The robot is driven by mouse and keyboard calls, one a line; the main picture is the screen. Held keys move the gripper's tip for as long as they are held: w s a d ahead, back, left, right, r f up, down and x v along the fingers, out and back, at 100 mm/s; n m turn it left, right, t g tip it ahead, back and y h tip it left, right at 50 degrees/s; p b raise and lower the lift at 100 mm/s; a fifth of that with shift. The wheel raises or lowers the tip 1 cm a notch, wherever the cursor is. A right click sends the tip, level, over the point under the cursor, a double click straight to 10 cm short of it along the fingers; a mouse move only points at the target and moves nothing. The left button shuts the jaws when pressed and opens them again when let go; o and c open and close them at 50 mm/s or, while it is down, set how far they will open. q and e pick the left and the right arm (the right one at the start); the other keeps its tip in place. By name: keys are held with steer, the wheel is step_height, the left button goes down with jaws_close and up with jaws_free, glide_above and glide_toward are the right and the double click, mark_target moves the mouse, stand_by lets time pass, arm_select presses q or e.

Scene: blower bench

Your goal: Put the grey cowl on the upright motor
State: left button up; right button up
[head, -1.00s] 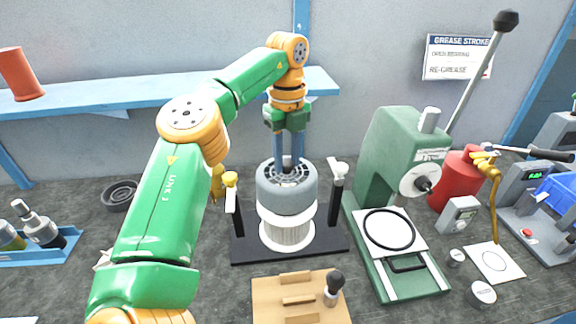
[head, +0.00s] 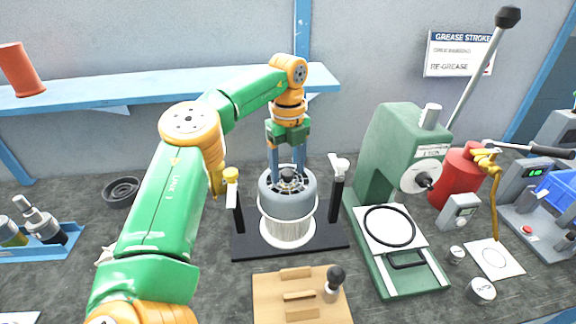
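The grey cowl (head: 287,198) sits over the top of the upright motor (head: 287,233), whose pale ribbed lower part shows beneath it. The cowl looks level, with a vented top and a dark knob (head: 288,174) in its middle. The motor stands on a black base (head: 327,240) between two dark posts. My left gripper (head: 287,167) points straight down over the cowl. Its two fingers are spread either side of the knob, with a gap between them and it. My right gripper is not in view.
A green press (head: 385,160) stands to the right. A wooden block (head: 270,298) with a dark-knobbed tool is in front. A black ring-shaped part (head: 121,191) lies at the left. A blue shelf (head: 150,89) runs along the wall behind.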

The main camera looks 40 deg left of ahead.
arm_select(q)
step_height(320, 180, up, 12)
steer(key=p, duration=0.6)
steer(key=shift+r, duration=0.2)
